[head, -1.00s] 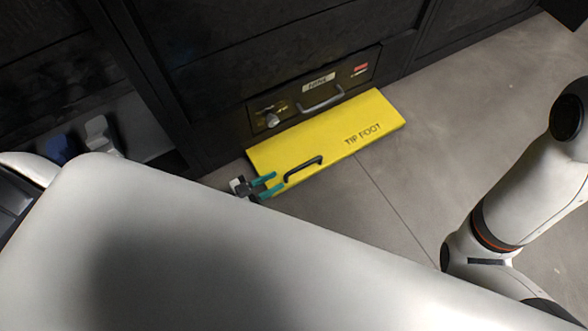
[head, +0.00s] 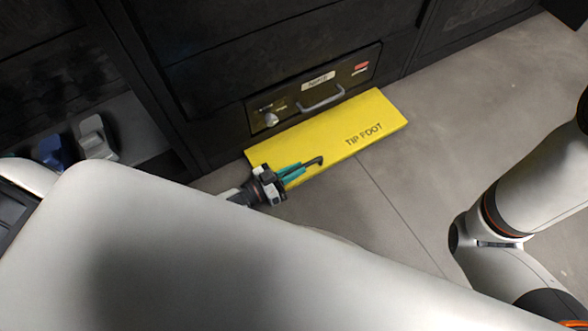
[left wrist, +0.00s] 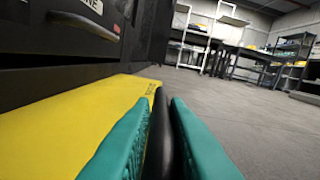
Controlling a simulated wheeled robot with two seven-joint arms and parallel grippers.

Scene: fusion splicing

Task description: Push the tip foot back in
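The tip foot (head: 330,140) is a flat yellow panel lettered "TIP FOOT", sticking out at floor level from the base of the black cabinet. A black bar handle (head: 316,161) stands on its front part; its right end shows past my fingers. My left gripper (head: 298,172) has its teal fingers on either side of this handle, close together. In the left wrist view the black handle (left wrist: 159,140) fills the space between the fingers, and the yellow panel (left wrist: 60,125) lies to the left. My right arm shows at the right; its gripper is out of view.
The black cabinet (head: 230,60) rises behind the panel, with a grey drawer handle (head: 320,97) and a knob (head: 271,119) just above it. The grey floor (head: 450,120) to the right is clear. Tables and shelves (left wrist: 240,55) stand far off.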

